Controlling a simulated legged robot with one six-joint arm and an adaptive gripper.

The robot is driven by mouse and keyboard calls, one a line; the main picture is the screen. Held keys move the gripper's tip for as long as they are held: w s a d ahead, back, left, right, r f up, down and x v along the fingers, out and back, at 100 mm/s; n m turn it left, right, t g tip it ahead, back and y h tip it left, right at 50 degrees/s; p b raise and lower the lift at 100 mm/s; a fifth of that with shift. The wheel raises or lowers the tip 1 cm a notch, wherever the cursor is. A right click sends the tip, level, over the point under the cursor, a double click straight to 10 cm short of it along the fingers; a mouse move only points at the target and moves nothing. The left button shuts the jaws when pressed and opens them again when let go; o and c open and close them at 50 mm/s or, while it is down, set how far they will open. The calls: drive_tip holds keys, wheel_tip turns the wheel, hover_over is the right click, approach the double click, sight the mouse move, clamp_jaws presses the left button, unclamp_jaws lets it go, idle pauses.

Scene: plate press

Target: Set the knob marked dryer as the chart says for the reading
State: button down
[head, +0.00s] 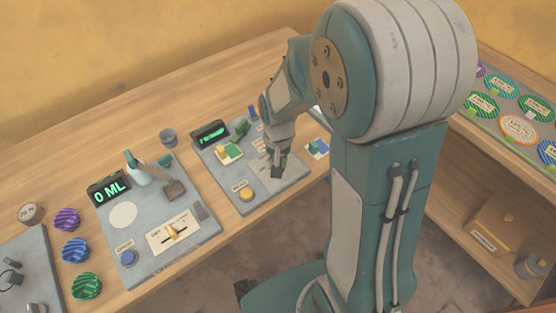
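My gripper (277,172) points down over the right part of a grey panel (222,176) on the table. Its dark fingers are small here, and I cannot tell whether they are open or shut. The panel carries a display with green characters (211,133) too small to read, and a yellow button (246,194) beside a small label. No knob with a readable dryer mark shows; the gripper and arm may hide it. A small card with blue and green patches (317,149) lies at the panel's right; I cannot tell whether it is the chart.
Another panel (190,245) to the left has a "0 ML" display (109,191), a blue button (128,257) and a slider (174,232). A right-hand shelf holds patterned discs (519,127).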

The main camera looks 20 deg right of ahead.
drive_tip(key=n, duration=0.4)
drive_tip(key=shift+w+n, duration=0.1)
drive_tip(key=shift+n, duration=0.2)
drive_tip(key=n, duration=0.4)
drive_tip(key=shift+n, duration=0.3)
drive_tip(key=n, duration=0.4)
drive_tip(key=shift+w+r, duration=0.1)
drive_tip(key=shift+n, duration=2.4)
drive_tip(key=c, duration=0.7)
unclamp_jaws()
drive_tip(key=shift+o, duration=0.2)
